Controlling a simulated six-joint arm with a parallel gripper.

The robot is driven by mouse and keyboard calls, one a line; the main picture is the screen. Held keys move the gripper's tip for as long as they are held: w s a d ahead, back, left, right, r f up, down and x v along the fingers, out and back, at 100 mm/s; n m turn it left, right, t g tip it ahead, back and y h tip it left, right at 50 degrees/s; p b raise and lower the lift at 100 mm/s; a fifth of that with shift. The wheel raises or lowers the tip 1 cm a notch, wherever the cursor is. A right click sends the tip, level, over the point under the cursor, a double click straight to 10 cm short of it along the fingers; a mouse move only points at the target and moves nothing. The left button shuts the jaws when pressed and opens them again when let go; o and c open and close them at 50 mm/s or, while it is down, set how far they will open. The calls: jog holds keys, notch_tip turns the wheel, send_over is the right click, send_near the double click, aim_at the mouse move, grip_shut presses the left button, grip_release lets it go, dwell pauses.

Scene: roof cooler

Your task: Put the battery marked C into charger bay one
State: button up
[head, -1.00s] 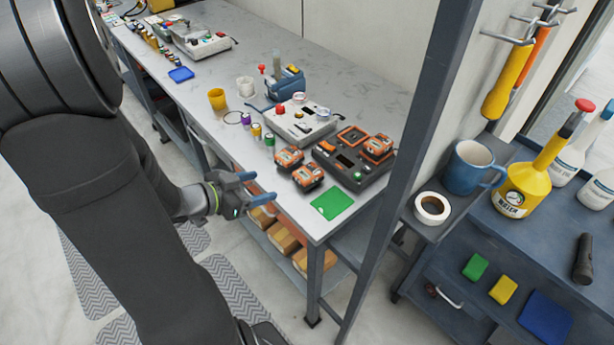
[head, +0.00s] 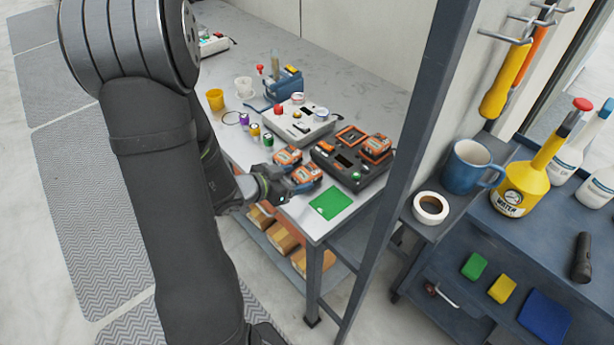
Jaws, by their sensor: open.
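Two orange-and-black batteries lie loose on the bench, a rear one (head: 287,156) and a front one (head: 308,173). I cannot read their letters, so I cannot tell which is C. The dark charger (head: 346,170) stands to their right. One bay (head: 351,135) looks empty, with an orange rim, and another battery (head: 377,145) sits in the bay to its right. The bay numbers are not legible. My gripper (head: 292,181) is open at the left side of the front battery, its fingers close to it. I cannot tell whether they touch it, and the gripper hides part of it.
A green card (head: 331,203) lies at the bench's front corner. A grey device (head: 299,127) with a red button stands behind the batteries, with small coloured cylinders (head: 254,131) to its left. A dark upright post (head: 405,170) rises right of the charger.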

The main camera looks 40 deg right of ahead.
aim_at(301, 176)
jog(key=shift+x, duration=2.75)
jog(key=shift+w, duration=0.15)
jog(key=shift+c, duration=0.4)
jog(key=c, duration=1)
jog(key=shift+c, duration=0.2)
jog(key=shift+r, duration=5.05)
